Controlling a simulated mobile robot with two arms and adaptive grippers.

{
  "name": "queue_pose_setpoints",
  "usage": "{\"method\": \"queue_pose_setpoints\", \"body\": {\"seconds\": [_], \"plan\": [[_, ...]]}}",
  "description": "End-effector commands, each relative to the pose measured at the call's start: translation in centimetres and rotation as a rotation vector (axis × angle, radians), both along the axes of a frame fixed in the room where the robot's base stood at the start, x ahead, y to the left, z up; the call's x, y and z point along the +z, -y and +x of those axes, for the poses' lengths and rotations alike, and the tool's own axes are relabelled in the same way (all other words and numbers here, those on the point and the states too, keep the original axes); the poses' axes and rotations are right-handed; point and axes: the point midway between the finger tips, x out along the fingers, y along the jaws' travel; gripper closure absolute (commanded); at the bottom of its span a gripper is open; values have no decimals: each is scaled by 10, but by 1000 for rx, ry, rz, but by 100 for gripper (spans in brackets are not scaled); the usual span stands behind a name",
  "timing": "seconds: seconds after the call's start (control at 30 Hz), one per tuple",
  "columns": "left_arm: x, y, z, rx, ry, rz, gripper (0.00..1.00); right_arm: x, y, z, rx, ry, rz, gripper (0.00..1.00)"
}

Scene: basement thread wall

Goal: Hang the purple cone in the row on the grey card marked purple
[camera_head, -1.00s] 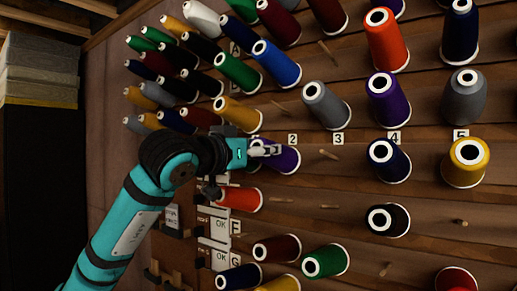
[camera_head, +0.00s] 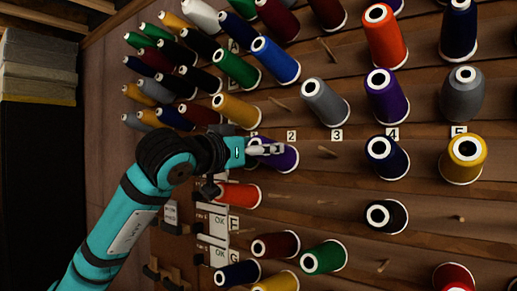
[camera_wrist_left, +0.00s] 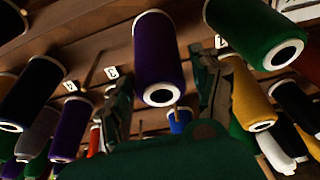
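A purple cone (camera_head: 287,157) sits on the thread wall beside the label 2, at my left gripper (camera_head: 265,150). In the left wrist view the purple cone (camera_wrist_left: 158,50) lies between the two fingers of my left gripper (camera_wrist_left: 162,85), its small end toward the camera. The fingers stand apart on either side of it, with a narrow gap seeming to show at the right. Another purple cone (camera_head: 387,97) sits above the label 4. Small pale cards (camera_head: 218,222) hang at the lower left, some reading OK; I cannot read purple on any. My right gripper is not in view.
An orange-red cone (camera_head: 238,195) sits just below my left gripper, and a gold cone (camera_head: 237,108) above. Several cones crowd the upper left. A bare peg (camera_head: 327,152) stands beside the label 3. Stacked boxes (camera_head: 38,70) are at the far left.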

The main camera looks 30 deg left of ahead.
Motion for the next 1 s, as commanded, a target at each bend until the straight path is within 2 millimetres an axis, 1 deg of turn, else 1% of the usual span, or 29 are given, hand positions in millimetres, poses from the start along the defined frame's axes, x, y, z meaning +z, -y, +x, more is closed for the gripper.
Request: {"method": "queue_pose_setpoints", "body": {"seconds": [0.27, 0.37, 0.47, 0.8, 0.9, 1.0], "plan": [[-1, 0, 0, 0, -2, 0, 29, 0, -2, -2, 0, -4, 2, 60], [0, -1, -5, 1, 0, 1, 29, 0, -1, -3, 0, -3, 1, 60], [0, -2, -18, 2, 2, 1, 29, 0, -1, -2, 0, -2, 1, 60], [-4, -8, -88, 3, 3, 3, 29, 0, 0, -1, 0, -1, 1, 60], [-5, -9, -104, 3, 2, 1, 29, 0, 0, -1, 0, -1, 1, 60], [-6, -10, -114, 2, 1, 0, 29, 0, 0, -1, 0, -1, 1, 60]]}}
